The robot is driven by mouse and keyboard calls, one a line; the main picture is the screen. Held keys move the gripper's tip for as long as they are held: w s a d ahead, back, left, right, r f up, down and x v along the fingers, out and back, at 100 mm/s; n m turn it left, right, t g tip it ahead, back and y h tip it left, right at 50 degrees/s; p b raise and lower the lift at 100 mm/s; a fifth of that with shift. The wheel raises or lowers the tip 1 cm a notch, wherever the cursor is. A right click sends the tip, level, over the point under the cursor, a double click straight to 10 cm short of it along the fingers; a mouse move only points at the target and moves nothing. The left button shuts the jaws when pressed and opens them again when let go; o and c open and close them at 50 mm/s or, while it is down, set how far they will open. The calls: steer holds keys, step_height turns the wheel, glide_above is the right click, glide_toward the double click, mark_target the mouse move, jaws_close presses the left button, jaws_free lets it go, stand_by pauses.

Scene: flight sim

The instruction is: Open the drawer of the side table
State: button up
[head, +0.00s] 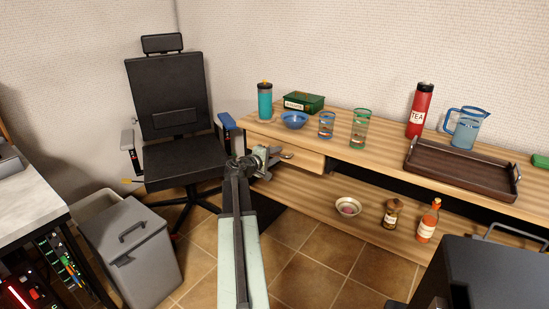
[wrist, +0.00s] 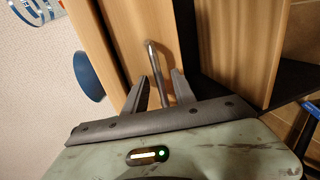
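The wooden side table (head: 385,172) stands against the right wall with a drawer (head: 312,161) under its top at the left end. The drawer front looks flush with the table, as far as I can see. Its metal handle (head: 288,155) also shows in the wrist view (wrist: 153,62) as a curved bar. My gripper (head: 268,161) is at the drawer front, partly hiding it in the head view. In the wrist view my gripper (wrist: 160,88) is open, with the lower end of the handle between its two fingers. I cannot tell whether either finger touches the handle.
On the tabletop are a blue bowl (head: 294,119), a teal bottle (head: 265,102), a green box (head: 304,102), two glasses, a red flask (head: 420,110), a jug and a brown tray (head: 460,172). An office chair (head: 175,130) and a grey bin (head: 130,250) stand left.

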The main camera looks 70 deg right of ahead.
jaws_close()
stand_by(1.3)
